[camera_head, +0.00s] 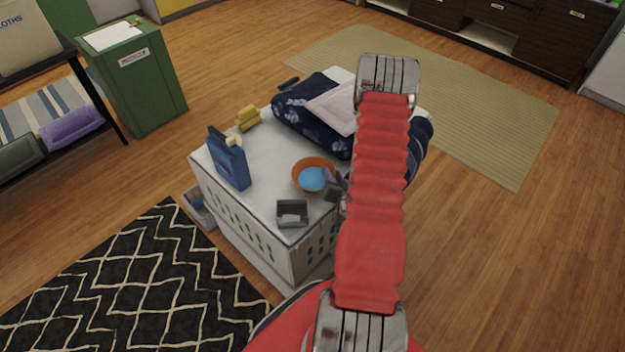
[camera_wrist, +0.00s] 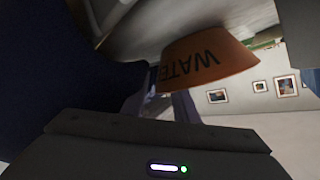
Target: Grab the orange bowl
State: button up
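The orange bowl (camera_head: 300,183) sits on top of a white crate-like stand, near its right side. Its inside shows blue. In the wrist view the bowl (camera_wrist: 225,62) appears upside down and close, with dark lettering on its side. My gripper (camera_head: 334,187) is a small dark shape at the bowl's right rim, partly hidden by my red arm.
On the white stand (camera_head: 265,155) are a blue jug (camera_head: 228,163), a yellow item (camera_head: 247,118), a small grey tray (camera_head: 292,213) and dark patterned cloth (camera_head: 305,115). A green bin (camera_head: 140,85) stands behind left. Wooden floor at right is open.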

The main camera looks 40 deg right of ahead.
jog(key=shift+c, duration=0.7)
grip_shut()
jog(key=shift+r, duration=5.05)
